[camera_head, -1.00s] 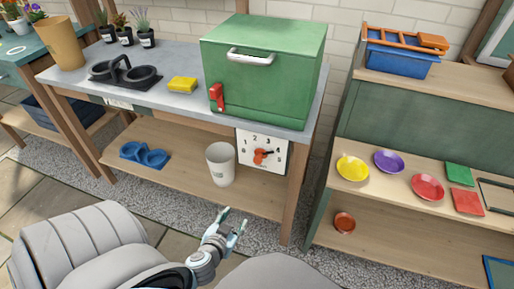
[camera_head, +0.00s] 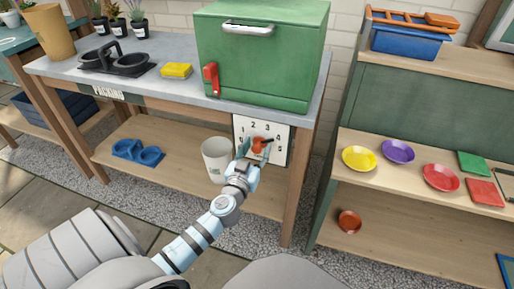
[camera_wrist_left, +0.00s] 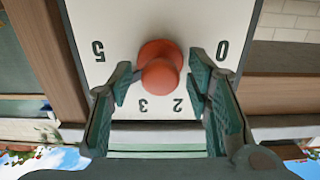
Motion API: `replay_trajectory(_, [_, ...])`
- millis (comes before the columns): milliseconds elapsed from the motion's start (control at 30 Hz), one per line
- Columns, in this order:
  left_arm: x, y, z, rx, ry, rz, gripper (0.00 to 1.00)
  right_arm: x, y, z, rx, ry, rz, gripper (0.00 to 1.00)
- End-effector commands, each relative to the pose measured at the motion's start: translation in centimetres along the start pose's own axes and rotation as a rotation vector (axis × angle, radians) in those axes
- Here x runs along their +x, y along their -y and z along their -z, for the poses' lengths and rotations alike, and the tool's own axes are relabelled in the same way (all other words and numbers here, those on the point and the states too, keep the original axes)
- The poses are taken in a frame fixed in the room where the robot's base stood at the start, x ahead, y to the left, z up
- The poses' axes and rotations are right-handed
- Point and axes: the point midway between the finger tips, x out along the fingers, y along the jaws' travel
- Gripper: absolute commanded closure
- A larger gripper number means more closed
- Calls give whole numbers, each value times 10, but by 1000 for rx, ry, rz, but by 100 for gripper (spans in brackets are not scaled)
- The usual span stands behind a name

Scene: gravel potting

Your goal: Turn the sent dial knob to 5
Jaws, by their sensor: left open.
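The dial is a white panel (camera_head: 278,130) with black numbers and a red-orange knob (camera_head: 259,146), below the worktop's right end. A dark pointer on the knob slants up and right, towards the 4 side. My left gripper (camera_head: 254,150) is open in front of the knob. In the left wrist view the panel is upside down, with 5 at left and 0 at right. The knob (camera_wrist_left: 160,68) lies between the two spread fingers of my left gripper (camera_wrist_left: 163,80), with gaps beside it. The 1 and 4 are hidden there. My right gripper is out of view.
A white cup (camera_head: 216,158) stands on the lower shelf just left of my left gripper. The green box (camera_head: 258,65) with a red lever sits on the worktop (camera_head: 140,88) above the dial. A table leg (camera_head: 296,190) stands right of the panel.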

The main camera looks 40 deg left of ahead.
Motion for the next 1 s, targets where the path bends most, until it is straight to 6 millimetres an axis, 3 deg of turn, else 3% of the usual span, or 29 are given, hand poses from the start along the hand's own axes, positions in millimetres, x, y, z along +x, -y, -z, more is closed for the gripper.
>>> replay_trajectory(300, [5, 0, 0, 0, 0, 0, 55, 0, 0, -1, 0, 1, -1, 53])
replay_trajectory(600, [4, 0, 0, 0, 0, 0, 100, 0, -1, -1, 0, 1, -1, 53])
replay_trajectory(1000, [4, 0, -1, 66, 0, 0, 100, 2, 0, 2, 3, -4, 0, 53])
